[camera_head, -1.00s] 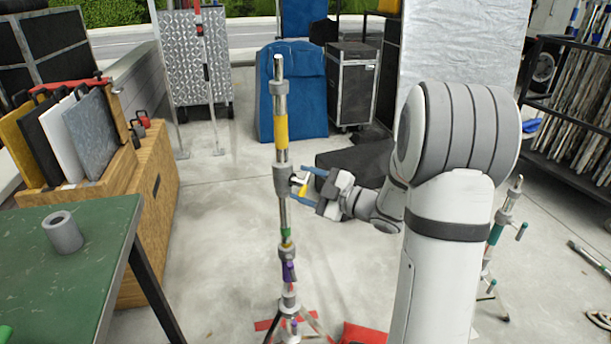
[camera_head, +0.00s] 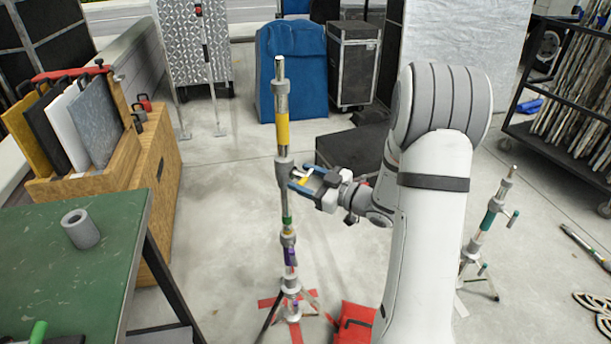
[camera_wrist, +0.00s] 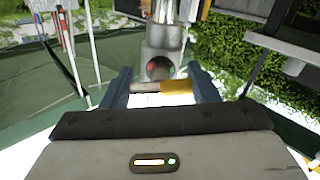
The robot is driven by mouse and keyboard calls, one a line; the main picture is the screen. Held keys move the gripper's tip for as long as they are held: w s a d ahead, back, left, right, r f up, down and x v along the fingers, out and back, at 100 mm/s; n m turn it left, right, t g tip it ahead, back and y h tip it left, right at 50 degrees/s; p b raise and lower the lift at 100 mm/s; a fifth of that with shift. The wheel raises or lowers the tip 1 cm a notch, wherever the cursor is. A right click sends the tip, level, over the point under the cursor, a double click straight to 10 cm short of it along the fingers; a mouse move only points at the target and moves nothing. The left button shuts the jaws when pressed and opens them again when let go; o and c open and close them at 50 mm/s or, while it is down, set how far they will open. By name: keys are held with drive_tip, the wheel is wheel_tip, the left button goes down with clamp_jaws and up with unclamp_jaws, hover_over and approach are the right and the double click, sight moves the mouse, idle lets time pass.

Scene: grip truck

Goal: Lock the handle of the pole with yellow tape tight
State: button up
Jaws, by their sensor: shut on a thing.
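The pole (camera_head: 282,130) with a band of yellow tape stands upright left of my arm. A grey collar (camera_head: 283,168) sits below the tape. The handle (camera_head: 302,179), with a yellow end, sits at the collar's right side; in the wrist view its yellow part (camera_wrist: 178,86) lies crosswise in front of the collar. My gripper (camera_head: 298,178) reaches the collar from the right. Its blue fingers stand at both ends of the handle, and it is shut on the handle. The wrist view (camera_wrist: 160,84) shows a finger on each side.
A green table (camera_head: 60,270) with a grey ring (camera_head: 80,229) is at the left. A wooden box of panels (camera_head: 160,190) stands behind it. A shorter stand (camera_head: 489,225) is right of my arm. A red bag (camera_head: 354,322) lies near the pole's tripod base. Concrete floor is clear between box and pole.

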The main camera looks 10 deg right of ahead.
idle(0.4)
drive_tip(key=o, duration=1)
drive_tip(key=shift+d, duration=0.1)
drive_tip(key=v, duration=0.7)
drive_tip(key=shift+s+d, duration=0.25)
drive_tip(key=shift+s, duration=0.1)
drive_tip(key=shift+w+r+p, duration=0.1)
drive_tip(key=shift+r+p, duration=0.05)
drive_tip(key=shift+p, duration=0.15)
